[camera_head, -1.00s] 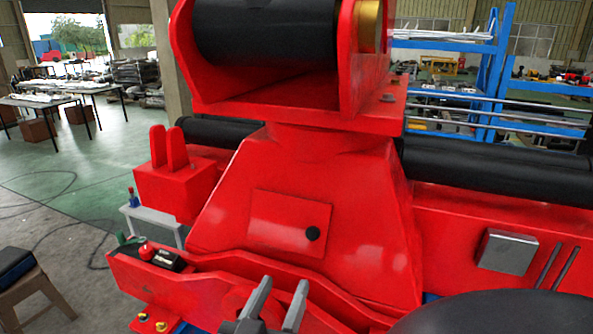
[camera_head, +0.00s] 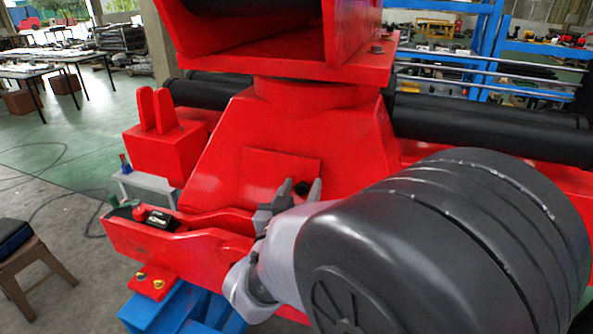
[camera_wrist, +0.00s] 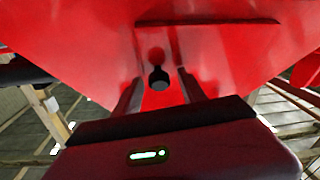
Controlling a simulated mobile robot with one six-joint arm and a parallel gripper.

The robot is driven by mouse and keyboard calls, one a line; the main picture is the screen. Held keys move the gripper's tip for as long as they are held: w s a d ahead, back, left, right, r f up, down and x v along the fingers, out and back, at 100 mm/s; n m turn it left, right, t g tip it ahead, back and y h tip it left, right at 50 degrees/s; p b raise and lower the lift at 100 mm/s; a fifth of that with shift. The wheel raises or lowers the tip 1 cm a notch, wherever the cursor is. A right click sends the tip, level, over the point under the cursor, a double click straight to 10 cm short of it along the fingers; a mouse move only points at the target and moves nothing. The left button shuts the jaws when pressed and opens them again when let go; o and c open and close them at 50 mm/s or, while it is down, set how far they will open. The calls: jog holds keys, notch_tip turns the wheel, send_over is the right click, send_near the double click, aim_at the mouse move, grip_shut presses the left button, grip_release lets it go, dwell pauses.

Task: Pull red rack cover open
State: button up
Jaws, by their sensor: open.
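The red rack cover (camera_head: 262,171) is a flat red panel on the sloped face of the red stand. It lies flush against that face. Its small black knob (camera_head: 302,187) sits near the panel's lower right. My gripper (camera_head: 301,190) is open at the knob, its grey fingers pointing up toward it. In the wrist view, the knob (camera_wrist: 158,79) appears between the two dark fingers (camera_wrist: 158,92), with a visible gap on each side. Whether the fingertips reach past the knob is hard to tell.
A red tray-like ledge (camera_head: 170,238) with small items runs below the panel. A red block with two prongs (camera_head: 165,140) stands at left. Black rollers (camera_head: 490,125) lie behind the stand. A brown stool (camera_head: 25,255) is at far left, with open floor nearby.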

grip_shut()
dwell(1.3)
